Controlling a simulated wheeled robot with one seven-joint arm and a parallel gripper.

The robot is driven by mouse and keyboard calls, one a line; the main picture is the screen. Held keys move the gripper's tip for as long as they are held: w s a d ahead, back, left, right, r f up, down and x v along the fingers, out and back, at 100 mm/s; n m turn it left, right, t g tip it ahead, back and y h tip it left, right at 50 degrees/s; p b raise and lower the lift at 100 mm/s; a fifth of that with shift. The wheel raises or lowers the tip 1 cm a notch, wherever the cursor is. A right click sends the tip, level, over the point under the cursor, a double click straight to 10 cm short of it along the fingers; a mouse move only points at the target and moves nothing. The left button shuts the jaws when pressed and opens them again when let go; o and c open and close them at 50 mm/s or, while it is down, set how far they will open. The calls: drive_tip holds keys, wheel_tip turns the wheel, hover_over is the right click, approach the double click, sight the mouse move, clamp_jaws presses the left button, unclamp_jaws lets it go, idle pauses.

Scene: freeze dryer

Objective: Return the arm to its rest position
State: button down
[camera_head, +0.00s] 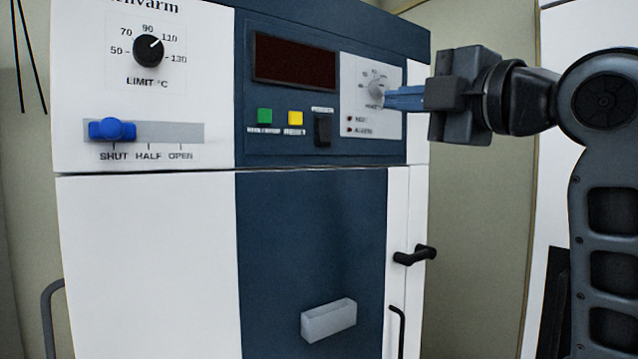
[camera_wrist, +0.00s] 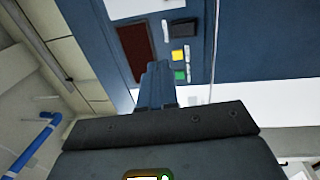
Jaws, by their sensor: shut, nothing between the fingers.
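My gripper (camera_head: 388,98) is at the right side of the freeze dryer's upper panel in the head view, its blue fingers pointing left. The fingers are together with nothing between them. Their tips overlap the edge of a small grey dial (camera_head: 376,86) in the picture; I cannot tell whether they touch it. In the wrist view the closed fingers (camera_wrist: 156,80) point toward the panel. My arm comes in from the right. The freeze dryer (camera_head: 145,265) is white and dark blue.
The panel has a dark display (camera_head: 294,62), a green button (camera_head: 264,116), a yellow button (camera_head: 295,118) and a black switch (camera_head: 323,129). A blue slider (camera_head: 112,129) is at SHUT. A black limit knob (camera_head: 148,50) is upper left. A black door handle (camera_head: 414,255) sticks out below my gripper.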

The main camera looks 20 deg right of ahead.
drive_tip(key=s+a+f+m+h, duration=0.1)
drive_tip(key=s+f+m+h, duration=0.25)
drive_tip(key=f+m, duration=0.95)
drive_tip(key=s+f+m+h, duration=0.25)
drive_tip(key=s+f, duration=0.25)
drive_tip(key=f, duration=1.8)
drive_tip(key=s+f+m+g, duration=0.1)
drive_tip(key=s+f, duration=0.3)
drive_tip(key=s, duration=0.7)
drive_tip(key=s+f+m+g, duration=0.1)
drive_tip(key=s+f+m, duration=0.2)
drive_tip(key=s, duration=0.7)
drive_tip(key=s+f+m+g, duration=0.1)
drive_tip(key=s+f, duration=0.4)
drive_tip(key=s, duration=0.6)
drive_tip(key=shift+s+a+f+m+g, duration=0.2)
drive_tip(key=shift+s+a+m+g, duration=0.1)
drive_tip(key=shift+m, duration=0.25)
